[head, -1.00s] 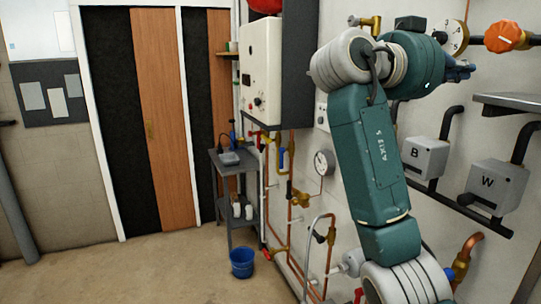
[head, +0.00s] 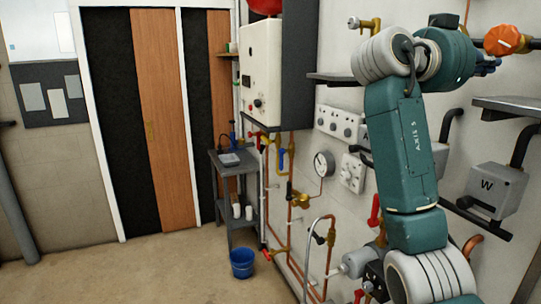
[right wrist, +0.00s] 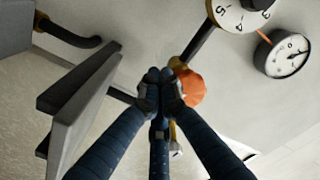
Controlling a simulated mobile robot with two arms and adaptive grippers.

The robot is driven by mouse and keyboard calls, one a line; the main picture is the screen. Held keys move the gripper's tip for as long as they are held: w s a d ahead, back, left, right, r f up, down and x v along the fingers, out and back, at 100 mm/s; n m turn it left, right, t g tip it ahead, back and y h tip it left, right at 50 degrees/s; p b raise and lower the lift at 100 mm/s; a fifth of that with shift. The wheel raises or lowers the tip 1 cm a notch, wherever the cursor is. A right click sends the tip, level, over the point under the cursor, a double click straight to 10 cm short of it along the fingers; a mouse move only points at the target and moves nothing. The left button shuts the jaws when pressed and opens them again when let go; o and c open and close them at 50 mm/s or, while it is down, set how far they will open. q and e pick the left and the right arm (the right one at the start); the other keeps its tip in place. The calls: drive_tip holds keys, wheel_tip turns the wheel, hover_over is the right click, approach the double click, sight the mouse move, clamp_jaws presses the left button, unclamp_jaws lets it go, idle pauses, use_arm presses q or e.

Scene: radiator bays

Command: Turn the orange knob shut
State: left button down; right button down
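The orange knob (head: 502,40) sits on a dark pipe on the wall at the top right of the head view. It also shows in the right wrist view (right wrist: 192,88), partly hidden behind my fingertips. My right gripper (head: 488,66) is just below and left of the knob in the head view, apart from it. In the right wrist view its dark fingers (right wrist: 160,88) come together at the tips with nothing seen between them. My left gripper is not in view.
A grey shelf (head: 508,104) juts from the wall below the knob, with a grey box marked W (head: 497,188) under it. In the right wrist view, a white dial (right wrist: 240,12) and a round gauge (right wrist: 288,55) are near the knob.

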drive_tip(key=shift+r, duration=0.3)
idle(0.6)
drive_tip(key=shift+w, duration=0.1)
drive_tip(key=shift+w+a+r, duration=0.25)
drive_tip(key=shift+w+r, duration=0.1)
drive_tip(key=shift+w, duration=0.25)
drive_tip(key=shift+w+a+r, duration=0.25)
drive_tip(key=shift+w+r, duration=0.05)
drive_tip(key=shift+w, duration=0.3)
drive_tip(key=shift+w+r, duration=0.2)
drive_tip(key=shift+w+a+f, duration=0.1)
idle(0.3)
